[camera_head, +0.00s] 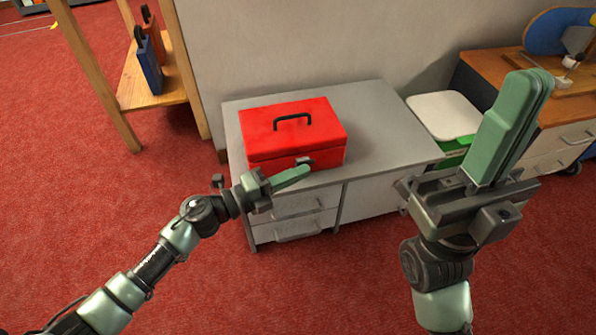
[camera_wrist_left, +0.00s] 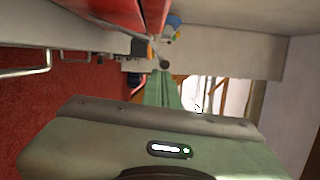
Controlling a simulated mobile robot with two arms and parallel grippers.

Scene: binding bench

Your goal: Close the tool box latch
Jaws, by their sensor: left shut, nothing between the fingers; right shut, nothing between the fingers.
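The red tool box (camera_head: 292,133) sits on the grey cabinet in the head view, its lid down and a black handle on top. Its latch (camera_head: 304,161) is a small dark and grey piece on the front face; I cannot tell its exact position. My left gripper (camera_head: 303,171) is shut and empty, its fingertips just below and in front of the latch; contact is unclear. In the left wrist view its green fingers (camera_wrist_left: 162,92) point along the red box (camera_wrist_left: 110,10), which shows at the top. My right gripper (camera_head: 536,82) is shut and empty, raised at the right, away from the box.
The grey cabinet (camera_head: 375,130) has free top beside the box and drawer handles in front. A wooden shelf (camera_head: 155,85) stands at the left. A white-lidded bin (camera_head: 447,112) and a wooden bench (camera_head: 490,78) stand at the right. Red carpet lies in front.

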